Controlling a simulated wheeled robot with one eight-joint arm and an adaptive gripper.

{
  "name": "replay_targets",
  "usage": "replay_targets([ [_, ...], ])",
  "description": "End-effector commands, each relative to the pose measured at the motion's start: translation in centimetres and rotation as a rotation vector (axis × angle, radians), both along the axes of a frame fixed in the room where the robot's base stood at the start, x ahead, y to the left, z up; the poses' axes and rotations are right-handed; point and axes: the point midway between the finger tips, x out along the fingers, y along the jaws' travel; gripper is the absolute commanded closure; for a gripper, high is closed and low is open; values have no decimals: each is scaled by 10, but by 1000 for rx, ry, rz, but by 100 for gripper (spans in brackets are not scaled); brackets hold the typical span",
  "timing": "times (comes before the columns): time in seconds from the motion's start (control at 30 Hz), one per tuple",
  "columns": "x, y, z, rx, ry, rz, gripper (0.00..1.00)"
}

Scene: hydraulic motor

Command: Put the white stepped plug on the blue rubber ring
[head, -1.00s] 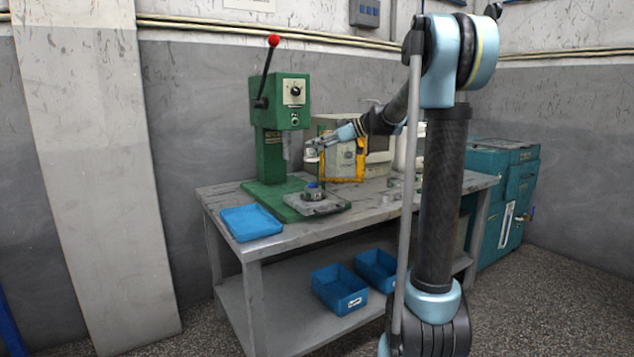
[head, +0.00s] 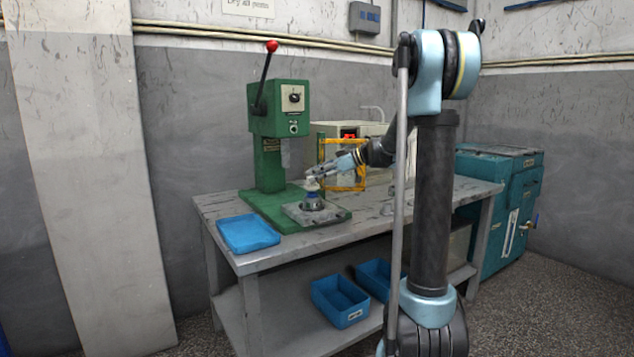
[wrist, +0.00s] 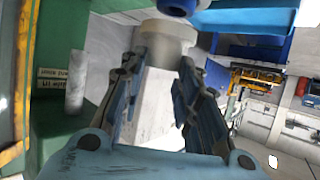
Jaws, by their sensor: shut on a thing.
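My gripper (head: 312,174) is shut on the white stepped plug (wrist: 166,38), which sits between the fingertips in the wrist view. In the head view the plug (head: 312,184) shows as a small pale shape under the fingers. The blue rubber ring (head: 312,194) is on a grey metal part (head: 313,204) just below the plug. Blue also shows at the top edge of the wrist view, close beyond the plug; it looks like the ring (wrist: 178,6). I cannot tell whether plug and ring touch.
The grey part stands on a plate on the green press (head: 268,160) base, on a grey workbench (head: 350,234). A blue tray (head: 247,233) lies at the bench's left front. A yellow frame (head: 342,188) stands behind my gripper. Blue bins (head: 340,300) are on the lower shelf.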

Motion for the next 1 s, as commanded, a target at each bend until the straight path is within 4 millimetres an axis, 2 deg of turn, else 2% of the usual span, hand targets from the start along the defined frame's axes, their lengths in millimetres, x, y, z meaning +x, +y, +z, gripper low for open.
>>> replay_targets([
  [0.13,0,0,-17,0,0,0,100],
  [0.4,0,0,-18,0,0,0,100],
  [0.43,0,0,-18,0,0,0,66],
  [0.5,0,0,-18,0,0,0,50],
  [0.87,0,0,-17,0,0,0,50],
  [1.0,-1,-10,-13,0,0,-1,50],
])
